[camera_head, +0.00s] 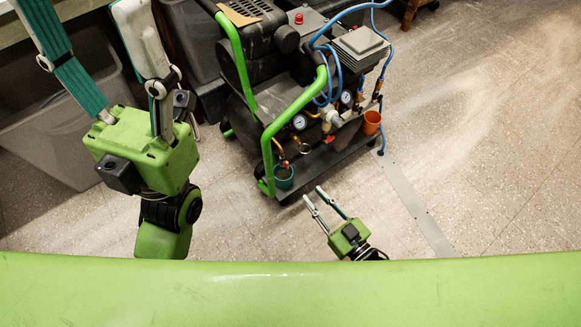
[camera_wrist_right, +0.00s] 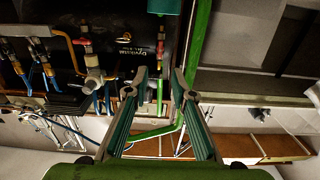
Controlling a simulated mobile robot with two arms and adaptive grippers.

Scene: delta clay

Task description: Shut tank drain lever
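The compressor (camera_head: 262,85) stands on a dark base with a green tube frame. A small red-marked fitting (camera_head: 285,163) sits just above a teal cup (camera_head: 284,175) at its near corner. A red lever (camera_head: 329,139) shows further right; I cannot tell which is the drain lever, or its setting. In the right wrist view, a red fitting (camera_wrist_right: 160,46) hangs near the teal cup (camera_wrist_right: 165,6), beyond my fingertips. My right gripper (camera_head: 312,193) is open and empty, apart from the compressor, in front of the teal cup. My left gripper (camera_head: 85,20) is open and empty at upper left.
An orange cup (camera_head: 371,122) stands at the base's right end. Gauges (camera_head: 299,122) and a blue hose (camera_head: 328,75) crowd the front. The green handle (camera_head: 268,150) rises left of the fittings. Grey bins (camera_head: 60,130) stand at left. Floor (camera_head: 480,150) at right is clear.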

